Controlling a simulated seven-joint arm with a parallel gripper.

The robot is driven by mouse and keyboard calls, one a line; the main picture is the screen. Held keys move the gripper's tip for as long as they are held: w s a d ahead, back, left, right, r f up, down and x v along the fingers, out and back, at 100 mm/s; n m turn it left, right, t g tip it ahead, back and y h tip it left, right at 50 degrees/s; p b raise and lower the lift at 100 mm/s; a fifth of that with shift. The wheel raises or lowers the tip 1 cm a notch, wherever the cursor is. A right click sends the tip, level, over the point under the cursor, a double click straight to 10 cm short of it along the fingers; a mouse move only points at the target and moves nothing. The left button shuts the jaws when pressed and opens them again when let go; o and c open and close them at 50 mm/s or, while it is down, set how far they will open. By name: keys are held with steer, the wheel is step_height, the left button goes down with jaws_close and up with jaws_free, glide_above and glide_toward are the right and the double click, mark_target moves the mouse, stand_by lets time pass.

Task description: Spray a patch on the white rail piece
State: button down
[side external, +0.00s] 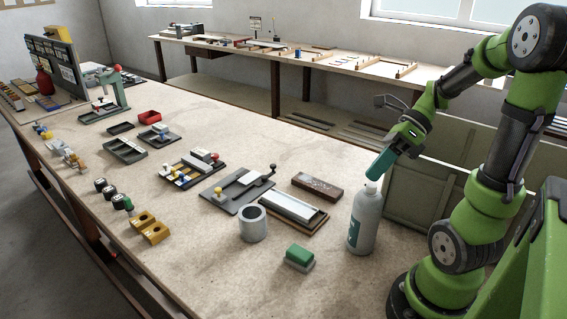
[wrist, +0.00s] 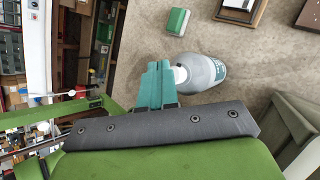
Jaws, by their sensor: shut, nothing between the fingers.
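A grey spray bottle (side external: 363,222) with a teal label and pale top stands upright on the bench. It also shows in the wrist view (wrist: 206,74). My gripper (side external: 373,175) has teal fingers, shut and empty, just above and beside the bottle's top. In the wrist view the fingers (wrist: 158,66) overlap the bottle's top end; I cannot tell whether they touch it. The white rail piece (side external: 292,206) lies in a brown-edged tray left of the bottle; part of it shows at the top of the wrist view (wrist: 240,4).
A green-topped block (side external: 299,254), a grey cup (side external: 253,224), a brown box (side external: 317,187) and a grey plate with a lever clamp (side external: 238,191) stand around the rail piece. Several small trays and parts fill the far left. The bench's front right is mostly clear.

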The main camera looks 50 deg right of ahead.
steer(key=shift+r, duration=0.1)
steer(key=shift+r, duration=2.9)
steer(key=shift+r, duration=0.1)
stand_by(0.3)
steer(key=shift+f, duration=3.15)
